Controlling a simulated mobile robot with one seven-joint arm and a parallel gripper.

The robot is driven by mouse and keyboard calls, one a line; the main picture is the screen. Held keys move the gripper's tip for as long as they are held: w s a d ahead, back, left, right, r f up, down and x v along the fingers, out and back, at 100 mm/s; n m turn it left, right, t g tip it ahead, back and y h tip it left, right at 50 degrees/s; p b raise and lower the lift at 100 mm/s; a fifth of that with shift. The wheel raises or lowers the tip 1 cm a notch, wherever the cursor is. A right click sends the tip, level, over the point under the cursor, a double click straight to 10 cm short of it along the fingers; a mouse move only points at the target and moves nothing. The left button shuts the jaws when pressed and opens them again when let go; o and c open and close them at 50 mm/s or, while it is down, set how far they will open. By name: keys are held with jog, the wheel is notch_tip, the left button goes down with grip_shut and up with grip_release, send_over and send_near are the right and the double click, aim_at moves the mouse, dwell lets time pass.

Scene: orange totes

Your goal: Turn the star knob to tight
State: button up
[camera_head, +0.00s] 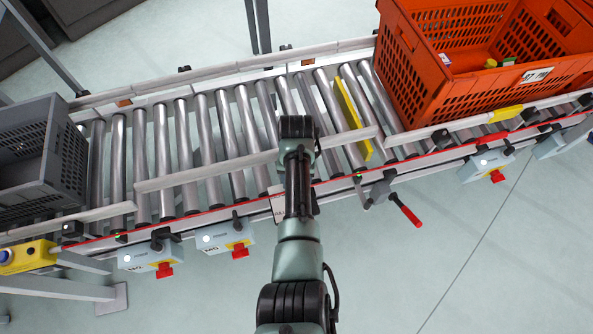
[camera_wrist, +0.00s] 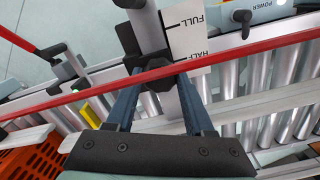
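The star knob (camera_wrist: 158,78) is a small dark lobed knob in the wrist view, partly covered by the red rail (camera_wrist: 225,58) crossing the picture. Its setting and any tight mark are not readable. A white scale plate (camera_wrist: 190,38) marked FULL and HALF stands beside it on a grey post. My gripper (camera_wrist: 158,92) has its two blue fingers spread, one on each side of the knob. I cannot tell whether they touch it. In the head view my arm hides the knob and fingers; part of the white plate (camera_head: 278,204) shows beside the arm.
The roller conveyor (camera_head: 183,140) carries an orange tote (camera_head: 400,75) at right and a grey crate (camera_head: 68,160) at left. A red-handled lever (camera_head: 405,210) sticks out from the front rail. Grey control boxes (camera_head: 222,236) with red buttons line the front edge.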

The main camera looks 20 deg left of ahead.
jog(key=o, duration=0.4)
notch_tip(320, 180, up, 13)
jog(key=p, duration=0.3)
jog(key=shift+p, duration=0.35)
jog(key=shift+w, duration=0.1)
